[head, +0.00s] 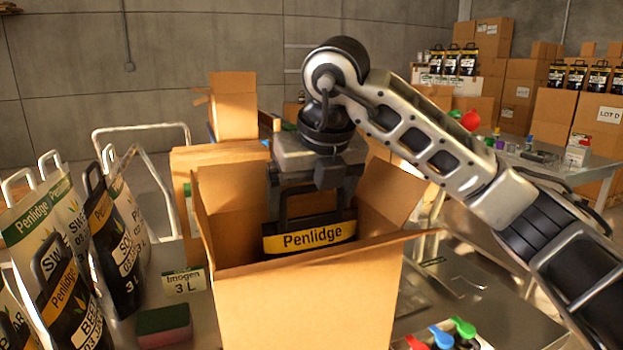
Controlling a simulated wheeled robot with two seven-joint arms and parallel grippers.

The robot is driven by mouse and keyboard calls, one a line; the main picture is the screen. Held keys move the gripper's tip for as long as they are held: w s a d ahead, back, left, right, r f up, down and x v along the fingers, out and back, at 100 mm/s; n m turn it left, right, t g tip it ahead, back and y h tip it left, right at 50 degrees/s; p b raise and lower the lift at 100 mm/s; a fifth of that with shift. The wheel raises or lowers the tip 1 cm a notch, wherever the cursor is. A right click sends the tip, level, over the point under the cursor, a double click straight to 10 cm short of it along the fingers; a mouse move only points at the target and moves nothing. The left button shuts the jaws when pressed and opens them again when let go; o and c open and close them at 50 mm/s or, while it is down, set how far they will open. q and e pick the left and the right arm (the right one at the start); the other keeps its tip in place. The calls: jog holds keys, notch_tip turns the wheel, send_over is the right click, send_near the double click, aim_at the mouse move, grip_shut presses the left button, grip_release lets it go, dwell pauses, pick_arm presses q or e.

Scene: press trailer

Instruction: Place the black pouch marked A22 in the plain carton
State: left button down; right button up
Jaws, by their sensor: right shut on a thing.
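A black pouch (308,239) with a yellow Penlidge band hangs upright in the mouth of the open brown carton (308,305). Its lower part is hidden behind the carton's front wall, and I cannot see an A22 mark on it. My right gripper (311,204) points down over the carton and is shut on the pouch's black handle. The carton's front wall looks plain and its flaps stand spread open. I cannot tell whether the pouch touches the carton's floor. My left gripper is not in view.
Several black and white Penlidge pouches (62,290) stand at the left. An Imogen 3 L card (184,282) and a green-topped sponge (164,325) lie left of the carton. Coloured caps (442,337) are at front right. More boxes (232,107) stand behind.

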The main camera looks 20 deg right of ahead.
aim_at(313, 216)
jog(key=shift+f, duration=1.6)
jog(key=shift+f, duration=0.35)
jog(key=shift+f+b, duration=0.2)
jog(key=shift+b, duration=0.2)
jog(key=shift+f, duration=0.1)
jog(key=o, duration=1.8)
jog(key=shift+f, duration=0.15)
jog(key=shift+c, duration=0.2)
jog(key=shift+r+p, duration=0.5)
jog(key=shift+r, duration=0.05)
jog(key=v, duration=1.2)
